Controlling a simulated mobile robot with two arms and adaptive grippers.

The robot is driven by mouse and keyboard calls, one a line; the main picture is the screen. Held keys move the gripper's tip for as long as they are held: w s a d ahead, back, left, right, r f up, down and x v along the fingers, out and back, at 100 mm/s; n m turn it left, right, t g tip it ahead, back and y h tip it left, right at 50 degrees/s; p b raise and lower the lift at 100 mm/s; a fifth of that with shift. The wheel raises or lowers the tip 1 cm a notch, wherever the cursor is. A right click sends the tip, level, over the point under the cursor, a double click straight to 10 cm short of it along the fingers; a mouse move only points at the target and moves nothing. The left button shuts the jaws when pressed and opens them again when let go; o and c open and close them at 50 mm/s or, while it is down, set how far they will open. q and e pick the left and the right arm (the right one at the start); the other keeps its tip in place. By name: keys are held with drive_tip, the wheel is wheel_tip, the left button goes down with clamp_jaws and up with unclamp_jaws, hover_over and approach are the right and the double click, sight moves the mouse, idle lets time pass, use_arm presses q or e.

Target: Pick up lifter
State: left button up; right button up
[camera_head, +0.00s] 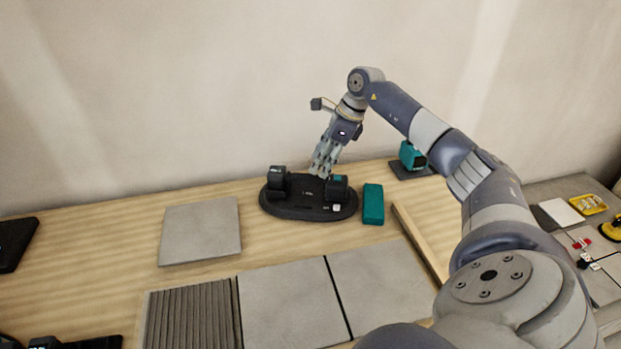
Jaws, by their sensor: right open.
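The lifter (300,210) appears to be the black oval device with two raised black end blocks, lying on the wooden worktop near the back wall. My right gripper (321,172) points down at it from behind, with its fingertips close to the right end block. The right gripper is open, and the lifter rests on the worktop. My left gripper is not in view.
A teal block (373,205) lies just right of the lifter. A loose grey tile (200,231) is to its left. Laid tiles (293,306) and a ridged grey patch (192,318) are in front. A teal device (411,156) stands behind right, and a wooden strip (420,243) runs alongside.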

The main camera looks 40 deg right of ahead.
sight(312, 176)
drive_tip(key=x, duration=0.2)
drive_tip(key=shift+w+f+b, duration=0.1)
drive_tip(key=shift+f+b, duration=0.25)
drive_tip(key=shift+b, duration=0.05)
drive_tip(key=b+x, duration=0.3)
drive_tip(key=x, duration=0.2)
drive_tip(key=shift+a, duration=0.1)
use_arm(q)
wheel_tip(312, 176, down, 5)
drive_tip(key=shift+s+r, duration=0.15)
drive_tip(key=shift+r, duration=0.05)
use_arm(e)
drive_tip(key=shift+r, duration=0.1)
clamp_jaws()
